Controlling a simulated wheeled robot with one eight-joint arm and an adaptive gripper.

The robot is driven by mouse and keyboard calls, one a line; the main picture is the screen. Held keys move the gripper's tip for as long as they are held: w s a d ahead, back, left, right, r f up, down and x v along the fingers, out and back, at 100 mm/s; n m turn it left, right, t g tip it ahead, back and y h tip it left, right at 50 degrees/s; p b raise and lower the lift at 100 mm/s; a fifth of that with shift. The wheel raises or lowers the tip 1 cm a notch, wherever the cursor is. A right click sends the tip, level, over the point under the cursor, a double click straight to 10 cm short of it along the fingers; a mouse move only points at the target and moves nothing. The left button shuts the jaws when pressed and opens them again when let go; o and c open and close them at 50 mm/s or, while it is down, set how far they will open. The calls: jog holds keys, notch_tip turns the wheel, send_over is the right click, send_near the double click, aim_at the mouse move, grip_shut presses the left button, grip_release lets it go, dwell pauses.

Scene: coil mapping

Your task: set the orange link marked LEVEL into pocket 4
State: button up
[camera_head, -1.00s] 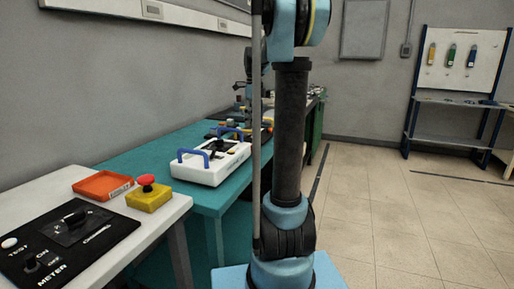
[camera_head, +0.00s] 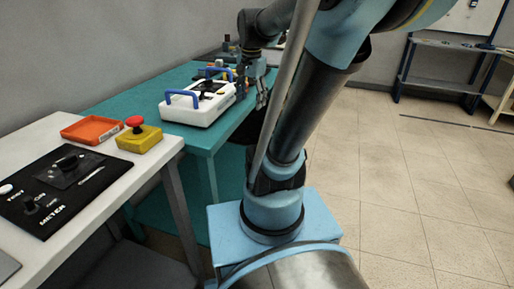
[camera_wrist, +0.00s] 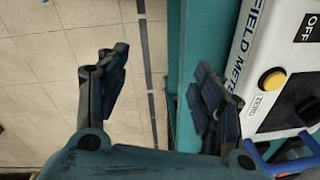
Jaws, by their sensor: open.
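I cannot make out the orange link marked LEVEL in any current view. I cannot identify pocket 4 either. My gripper (camera_wrist: 158,95) is open in the wrist view, with nothing between its fingers. The floor and the edge of the teal bench show between and beyond them. In the head view my gripper (camera_head: 257,88) hangs at the right edge of the teal bench, beside the white field meter, and is partly dark and hard to make out.
The white field meter (camera_head: 193,110) with blue handles stands on the teal bench (camera_head: 120,101). An orange tray (camera_head: 92,130), a yellow box with red button (camera_head: 139,138) and a black meter panel (camera_head: 90,185) lie on the white table. A blue-framed rack (camera_head: 437,84) stands far right; the floor before it is clear.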

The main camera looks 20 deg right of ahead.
jog(key=shift+o, duration=0.5)
jog(key=s+f+n, duration=1)
jog(key=s+f, duration=0.2)
jog(key=shift+s+a+f+t, duration=0.15)
jog(key=shift+a+f+t, duration=0.2)
jog(key=shift+f+t, duration=0.05)
jog(key=w+d+r+n+g, duration=0.1)
jog(key=w+r+n, duration=0.3)
jog(key=w+r, duration=0.65)
jog(key=w+d+r+n, duration=0.1)
jog(key=w+r+n, duration=0.2)
jog(key=w+r, duration=0.7)
jog(key=w+d+r+n+g, duration=0.1)
jog(key=w+r+n, duration=0.4)
jog(key=w, duration=1)
jog(key=shift+m, duration=0.4)
notch_tip(320, 180, down, 11)
jog(key=shift+a+f, duration=0.1)
jog(key=shift+w+d+f, duration=0.1)
jog(key=shift+f, duration=1.2)
jog(key=shift+d+f, duration=0.1)
jog(key=shift+f, duration=1.2)
jog(key=c, duration=1.2)
jog(key=shift+c, duration=0.2)
